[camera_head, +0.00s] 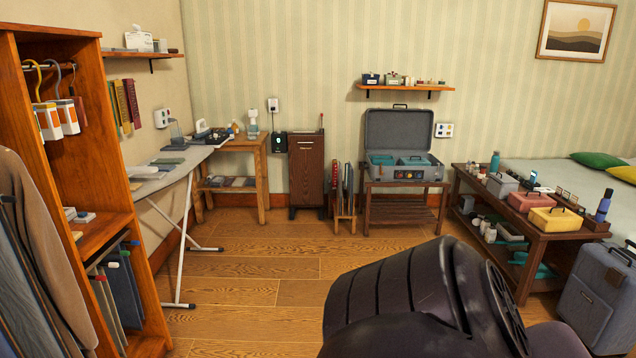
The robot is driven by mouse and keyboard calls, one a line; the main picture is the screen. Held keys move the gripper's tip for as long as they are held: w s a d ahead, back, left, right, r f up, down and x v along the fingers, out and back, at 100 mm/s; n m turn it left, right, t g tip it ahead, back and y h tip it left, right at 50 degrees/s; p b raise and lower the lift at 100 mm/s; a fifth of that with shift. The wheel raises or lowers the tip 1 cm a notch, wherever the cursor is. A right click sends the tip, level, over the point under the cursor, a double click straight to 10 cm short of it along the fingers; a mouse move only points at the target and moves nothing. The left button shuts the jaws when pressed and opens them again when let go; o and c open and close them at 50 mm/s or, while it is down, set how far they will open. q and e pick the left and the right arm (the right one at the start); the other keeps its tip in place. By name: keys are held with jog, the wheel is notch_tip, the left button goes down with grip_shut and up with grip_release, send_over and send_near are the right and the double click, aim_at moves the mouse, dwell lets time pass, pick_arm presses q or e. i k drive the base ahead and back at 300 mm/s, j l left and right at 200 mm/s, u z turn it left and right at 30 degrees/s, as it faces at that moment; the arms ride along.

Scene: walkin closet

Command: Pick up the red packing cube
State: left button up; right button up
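The red packing cube (530,202) looks coral-red and box-shaped. It sits on top of the low wooden bench (540,236) at the right, between a grey cube (502,185) and a yellow cube (556,219). Nothing is holding it. A large dark link of my own arm fills the bottom of the view, right of centre, and is apart from the cube in the picture. Neither of my grippers shows.
A blue-grey suitcase (598,300) stands at the right in front of the bench. An open suitcase (400,140) rests on a rack. The wooden floor (280,265) is clear in the middle.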

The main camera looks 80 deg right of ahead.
aim_at(522, 201)
jog(key=z, duration=3.9)
